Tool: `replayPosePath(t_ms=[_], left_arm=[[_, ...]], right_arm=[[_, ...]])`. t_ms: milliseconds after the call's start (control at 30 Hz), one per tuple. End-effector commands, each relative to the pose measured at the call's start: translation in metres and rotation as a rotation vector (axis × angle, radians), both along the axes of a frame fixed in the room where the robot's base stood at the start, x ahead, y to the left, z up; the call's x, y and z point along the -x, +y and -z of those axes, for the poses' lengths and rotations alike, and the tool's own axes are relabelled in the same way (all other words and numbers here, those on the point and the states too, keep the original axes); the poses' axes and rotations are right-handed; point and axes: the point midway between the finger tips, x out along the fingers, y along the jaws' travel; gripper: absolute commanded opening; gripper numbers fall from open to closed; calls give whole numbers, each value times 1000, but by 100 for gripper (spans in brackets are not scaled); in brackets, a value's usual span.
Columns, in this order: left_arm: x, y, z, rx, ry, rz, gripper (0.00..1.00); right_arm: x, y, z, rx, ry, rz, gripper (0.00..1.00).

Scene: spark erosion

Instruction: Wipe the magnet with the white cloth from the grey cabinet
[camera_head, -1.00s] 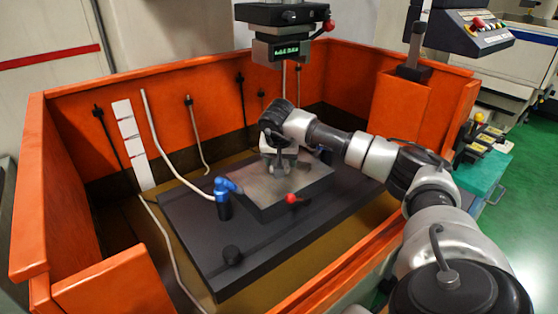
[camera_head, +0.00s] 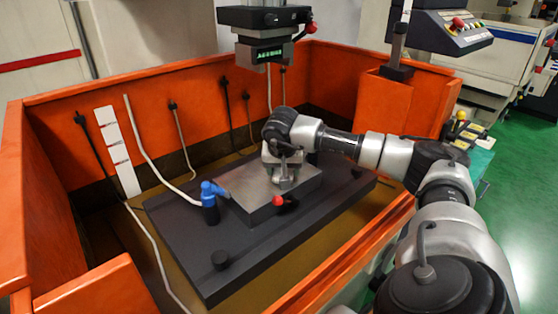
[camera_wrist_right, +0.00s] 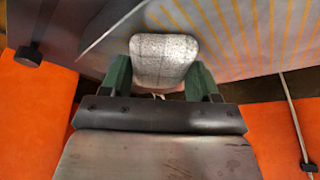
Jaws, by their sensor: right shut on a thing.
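The magnet (camera_head: 250,201) is a grey metal block with a red-knobbed lever on its front side. It lies on a dark plate in the orange tank. In the right wrist view its top (camera_wrist_right: 240,35) shows yellowish stripes. My right gripper (camera_head: 284,180) is over the right part of the magnet, pointing down. In the wrist view its green fingers (camera_wrist_right: 160,82) are shut on a pale, speckled, folded piece, the white cloth (camera_wrist_right: 164,58). The cloth appears at or just above the magnet's top; I cannot tell if it touches. My left gripper is not in view.
A blue-topped nozzle (camera_head: 209,200) stands at the magnet's left. The machine head (camera_head: 266,50) hangs behind and above. Hoses run along the back wall.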

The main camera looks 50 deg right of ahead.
Motion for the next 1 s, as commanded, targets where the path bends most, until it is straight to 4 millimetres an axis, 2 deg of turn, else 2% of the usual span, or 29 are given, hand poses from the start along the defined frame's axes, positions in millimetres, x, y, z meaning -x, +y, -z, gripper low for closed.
replayPosePath(t_ms=[100,333,500,833,1000], left_arm=[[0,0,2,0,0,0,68],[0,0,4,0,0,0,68],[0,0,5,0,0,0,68],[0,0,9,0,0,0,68],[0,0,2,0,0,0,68]], right_arm=[[13,1,2,1,6,0,42],[26,3,0,0,1,0,42],[27,0,0,-1,1,2,42],[28,-19,3,0,1,1,42],[18,-20,0,-2,0,1,42]])
